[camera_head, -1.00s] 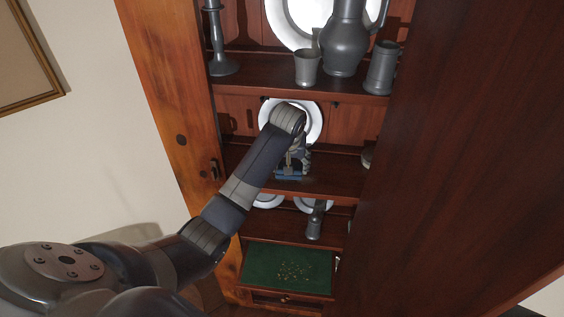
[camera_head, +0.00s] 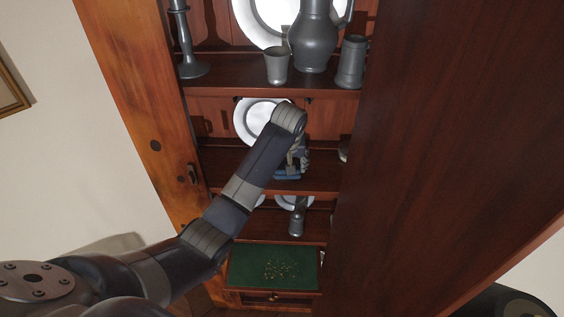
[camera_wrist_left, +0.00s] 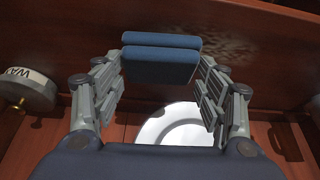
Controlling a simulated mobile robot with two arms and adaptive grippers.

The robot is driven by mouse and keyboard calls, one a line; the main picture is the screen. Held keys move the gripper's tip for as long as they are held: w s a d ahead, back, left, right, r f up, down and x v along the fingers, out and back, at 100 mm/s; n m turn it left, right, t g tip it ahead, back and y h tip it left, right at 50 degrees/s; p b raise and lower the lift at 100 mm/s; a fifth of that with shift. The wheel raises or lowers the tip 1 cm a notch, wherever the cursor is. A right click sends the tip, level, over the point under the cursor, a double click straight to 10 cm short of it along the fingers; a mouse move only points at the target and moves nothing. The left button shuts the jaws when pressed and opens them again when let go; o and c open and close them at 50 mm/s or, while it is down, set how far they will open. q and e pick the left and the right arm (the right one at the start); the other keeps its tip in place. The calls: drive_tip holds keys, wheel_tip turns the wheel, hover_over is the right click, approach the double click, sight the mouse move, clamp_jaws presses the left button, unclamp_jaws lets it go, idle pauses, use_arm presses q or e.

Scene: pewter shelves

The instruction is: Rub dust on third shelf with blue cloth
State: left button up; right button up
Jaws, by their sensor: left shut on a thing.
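My left gripper (camera_head: 289,173) is inside the cabinet, over the shelf (camera_head: 225,171) below the one with the jug. It is shut on a folded blue cloth (camera_head: 287,178). In the left wrist view the cloth (camera_wrist_left: 160,58) sits between the two fingers (camera_wrist_left: 160,70), close to the dark red shelf; whether it touches is hard to tell. A greyish speckled patch of dust (camera_wrist_left: 235,45) shows on the shelf to the right of the cloth in that view. My right gripper is not in view.
A white plate (camera_head: 247,122) stands at the back of this shelf. A pewter jug (camera_head: 313,40), cups and a candlestick (camera_head: 190,50) stand on the shelf above. A round lettered container (camera_wrist_left: 28,90) is at the left in the wrist view. A large dark panel (camera_head: 440,130) closes the right side.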

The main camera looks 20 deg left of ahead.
use_arm(q)
drive_tip(key=shift+w+d, duration=0.25)
drive_tip(key=shift+d, duration=0.35)
drive_tip(key=shift+w+d, duration=0.25)
drive_tip(key=shift+d, duration=0.3)
drive_tip(key=shift+d+f, duration=0.15)
drive_tip(key=shift+s+a, duration=0.45)
drive_tip(key=shift+a, duration=0.75)
drive_tip(key=shift+s+a, duration=0.5)
drive_tip(key=shift+a, duration=0.65)
drive_tip(key=shift+s+a, duration=0.45)
drive_tip(key=shift+a, duration=0.75)
drive_tip(key=shift+s+a, duration=0.45)
drive_tip(key=shift+a, duration=0.6)
drive_tip(key=shift+s+a, duration=0.5)
drive_tip(key=shift+a, duration=0.6)
drive_tip(key=shift+s+a, duration=0.45)
drive_tip(key=shift+a, duration=0.6)
